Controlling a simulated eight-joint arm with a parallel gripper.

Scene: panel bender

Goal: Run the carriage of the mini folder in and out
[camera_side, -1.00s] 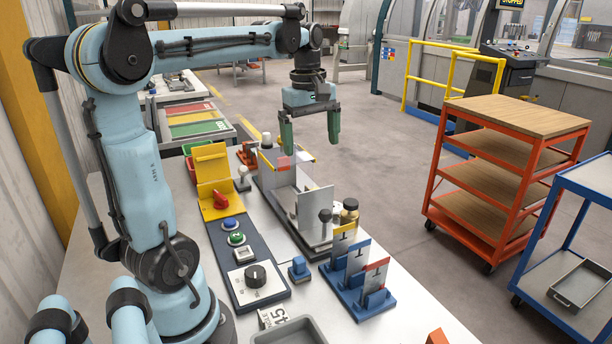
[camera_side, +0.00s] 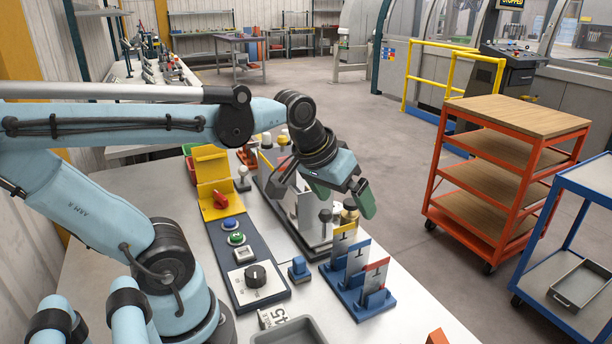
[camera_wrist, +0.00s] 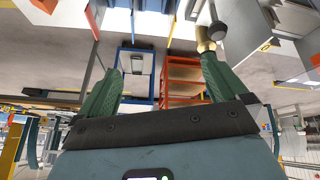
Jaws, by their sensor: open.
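Which part is the carriage I cannot tell. My gripper is tilted above the folder's near end and hides part of it. One green finger (camera_side: 363,200) shows clearly in the side view. In the wrist view my gripper (camera_wrist: 160,64) is open with nothing between the fingers. The dark knob (camera_wrist: 217,31) and brass post (camera_wrist: 204,42) appear near the right fingertip.
A blue rack (camera_side: 360,300) with upright tagged plates stands close to the folder's near end. Left of the folder is a control panel (camera_side: 262,289) with buttons, a dial and a red switch. An orange trolley (camera_side: 505,178) stands on the floor to the right.

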